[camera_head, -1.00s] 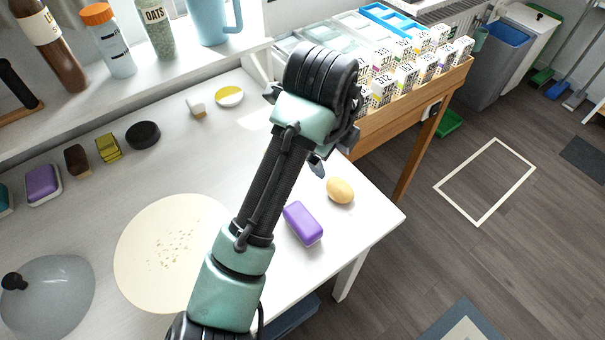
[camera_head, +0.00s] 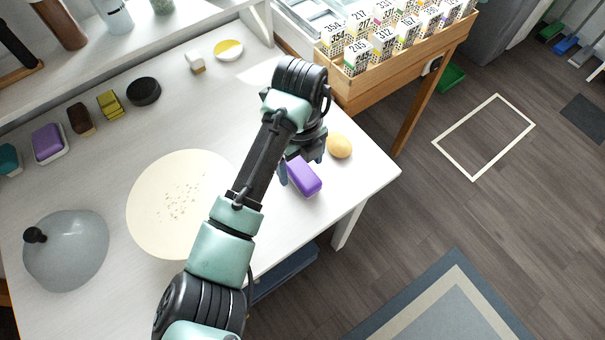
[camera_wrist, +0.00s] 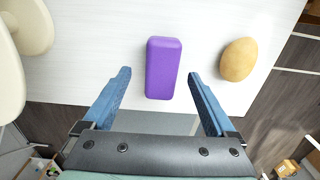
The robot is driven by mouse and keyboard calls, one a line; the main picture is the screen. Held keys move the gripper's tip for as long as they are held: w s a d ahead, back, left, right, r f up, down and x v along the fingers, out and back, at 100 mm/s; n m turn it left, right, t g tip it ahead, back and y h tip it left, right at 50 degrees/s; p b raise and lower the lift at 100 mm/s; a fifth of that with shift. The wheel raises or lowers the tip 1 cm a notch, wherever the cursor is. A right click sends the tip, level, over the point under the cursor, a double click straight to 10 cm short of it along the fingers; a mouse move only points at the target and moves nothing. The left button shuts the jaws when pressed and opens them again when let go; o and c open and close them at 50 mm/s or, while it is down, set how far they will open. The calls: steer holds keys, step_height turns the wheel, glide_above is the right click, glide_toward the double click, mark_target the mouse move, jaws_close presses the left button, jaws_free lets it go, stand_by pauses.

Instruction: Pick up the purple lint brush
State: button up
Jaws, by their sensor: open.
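A purple block (camera_head: 305,178), which looks like the lint brush, lies on the white table near its front right corner. In the wrist view this purple block (camera_wrist: 162,68) is seen from above, with its long side running away from me. My gripper (camera_head: 301,163) is over it and partly hides its far end. In the wrist view my gripper (camera_wrist: 159,75) is open, with one blue finger on each side of the block and a gap to both. I cannot tell how high the fingertips are above the table.
A tan egg-shaped item (camera_head: 339,146) lies just right of the block. A cream round board (camera_head: 165,225) and a grey lid (camera_head: 75,255) are to the left. Another purple item with a white base (camera_head: 48,142) stands in the row at the far left. A wooden crate (camera_head: 380,85) stands behind.

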mark_target(302, 172)
step_height(302, 172, down, 4)
steer(key=shift+d+f, duration=0.1)
steer(key=shift+d, duration=0.05)
jaws_close()
step_height(302, 172, up, 10)
steer(key=shift+r+p, duration=0.1)
steer(key=shift+p, duration=0.25)
stand_by(0.6)
